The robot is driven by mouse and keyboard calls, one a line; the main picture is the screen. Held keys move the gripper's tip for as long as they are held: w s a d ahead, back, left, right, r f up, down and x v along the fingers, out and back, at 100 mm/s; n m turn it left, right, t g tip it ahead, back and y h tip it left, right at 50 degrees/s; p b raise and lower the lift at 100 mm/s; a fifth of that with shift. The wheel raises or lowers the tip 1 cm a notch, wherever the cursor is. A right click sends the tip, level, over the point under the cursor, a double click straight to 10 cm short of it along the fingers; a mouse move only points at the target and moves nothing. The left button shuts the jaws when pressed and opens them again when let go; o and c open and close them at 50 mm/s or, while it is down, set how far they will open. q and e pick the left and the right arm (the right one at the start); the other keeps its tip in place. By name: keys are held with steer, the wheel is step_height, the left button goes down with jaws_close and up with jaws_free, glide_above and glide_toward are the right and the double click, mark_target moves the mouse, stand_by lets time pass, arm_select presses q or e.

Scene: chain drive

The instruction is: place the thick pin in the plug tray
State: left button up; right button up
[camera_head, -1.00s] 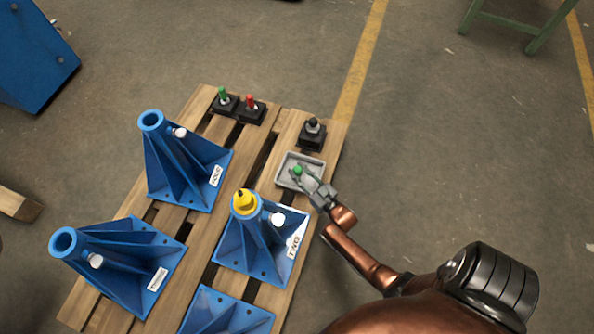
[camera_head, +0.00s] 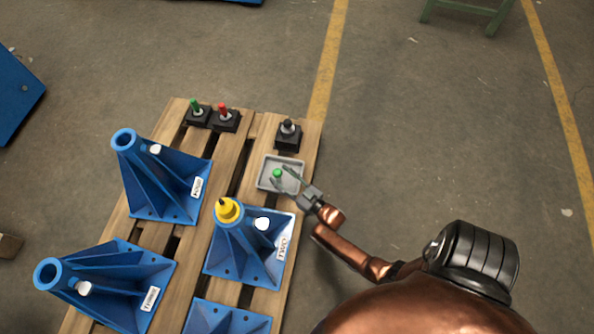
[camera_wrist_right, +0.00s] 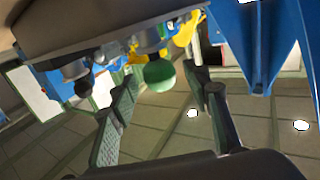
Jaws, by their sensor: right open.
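A pin with a round green head (camera_head: 277,173) is in the grey plug tray (camera_head: 299,183) on the pallet. Its shank is hard to make out, and I cannot tell whether it is the thick one. My right gripper (camera_head: 283,176) is open at the tray, its fingers spread on either side of the green head. In the right wrist view the green head (camera_wrist_right: 160,75) shows between the tips of the open right gripper (camera_wrist_right: 165,82), with gaps on both sides. My left gripper is not in view.
Behind the tray stands a black-topped pin in a black holder (camera_head: 288,138). Green (camera_head: 196,106) and red (camera_head: 223,110) pins stand in holders farther left. Blue bracket TWO (camera_head: 228,258) carries a yellow plug (camera_head: 228,211) near the tray. Other blue brackets fill the left side.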

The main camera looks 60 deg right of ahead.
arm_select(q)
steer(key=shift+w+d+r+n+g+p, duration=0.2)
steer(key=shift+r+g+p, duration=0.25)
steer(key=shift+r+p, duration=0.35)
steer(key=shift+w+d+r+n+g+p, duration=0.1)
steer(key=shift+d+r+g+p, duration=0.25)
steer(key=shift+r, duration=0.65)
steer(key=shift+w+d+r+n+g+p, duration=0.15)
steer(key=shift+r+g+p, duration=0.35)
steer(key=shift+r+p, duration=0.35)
arm_select(e)
steer(key=s+a, duration=0.1)
steer(key=s, duration=0.9)
steer(key=shift+a, duration=0.15)
steer(key=shift+s, duration=0.1)
steer(key=s+a+g+y, duration=0.1)
steer(key=s+a+g, duration=0.3)
steer(key=s, duration=0.6)
steer(key=s+a+r+n+g+y, duration=0.1)
steer(key=s+a+g+y, duration=0.1)
steer(key=s+a, duration=0.6)
steer(key=s+a+r+n+g+y, duration=0.1)
steer(key=s+a+g, duration=0.4)
steer(key=s, duration=0.7)
steer(key=shift+s+a+r+g+y, duration=0.2)
steer(key=shift+a+g+y, duration=0.1)
steer(key=shift+a+y, duration=0.4)
steer(key=shift+c, duration=0.2)
